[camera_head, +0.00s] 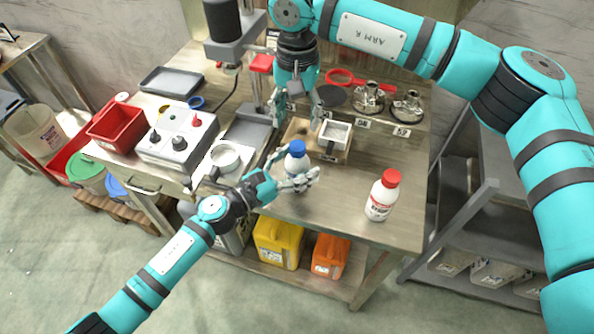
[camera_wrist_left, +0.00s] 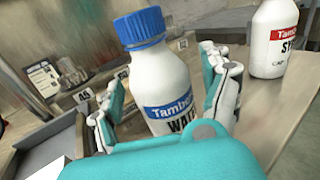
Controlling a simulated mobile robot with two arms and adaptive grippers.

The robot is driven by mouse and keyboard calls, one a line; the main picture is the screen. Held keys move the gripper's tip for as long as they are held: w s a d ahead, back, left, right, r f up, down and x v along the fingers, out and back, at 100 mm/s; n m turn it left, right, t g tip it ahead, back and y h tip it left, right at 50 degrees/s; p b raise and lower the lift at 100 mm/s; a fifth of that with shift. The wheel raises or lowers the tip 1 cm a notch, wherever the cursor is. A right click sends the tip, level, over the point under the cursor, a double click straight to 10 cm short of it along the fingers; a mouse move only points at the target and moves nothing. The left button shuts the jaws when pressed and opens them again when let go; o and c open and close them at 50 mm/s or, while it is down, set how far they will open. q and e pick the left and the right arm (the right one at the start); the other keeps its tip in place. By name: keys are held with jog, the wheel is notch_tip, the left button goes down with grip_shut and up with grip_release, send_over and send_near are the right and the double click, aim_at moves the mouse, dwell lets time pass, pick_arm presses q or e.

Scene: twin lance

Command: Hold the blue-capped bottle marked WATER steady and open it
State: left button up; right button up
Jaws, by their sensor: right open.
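The blue-capped white bottle (camera_head: 297,160) stands on the workbench near its middle. In the left wrist view the bottle (camera_wrist_left: 160,80) fills the centre, its blue cap on and the start of the word WATER readable on its label. My left gripper (camera_head: 302,180) has its fingers on both sides of the bottle's body, below the cap; it also shows in the left wrist view (camera_wrist_left: 168,98). Whether both fingers press on the bottle is unclear. My right gripper (camera_head: 297,118) points down, open and empty, behind and above the bottle.
A red-capped bottle (camera_head: 383,195) stands to the right on the workbench (camera_head: 340,220). A wooden block with a square metal cup (camera_head: 336,134) sits behind the blue-capped bottle. A grey control box (camera_head: 178,137) and a white mug (camera_head: 225,157) are to the left.

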aim_at(297, 145)
pick_arm(q)
grip_shut()
pick_arm(e)
jog(key=m, duration=1.3)
jog(key=shift+m, duration=0.4)
jog(key=m, duration=2.8)
jog(key=shift+m, duration=0.4)
jog(key=m, duration=0.6)
jog(key=shift+f+m, duration=0.1)
jog(key=shift+m, duration=0.2)
jog(key=shift+f, duration=3.95)
jog(key=shift+c, duration=0.4)
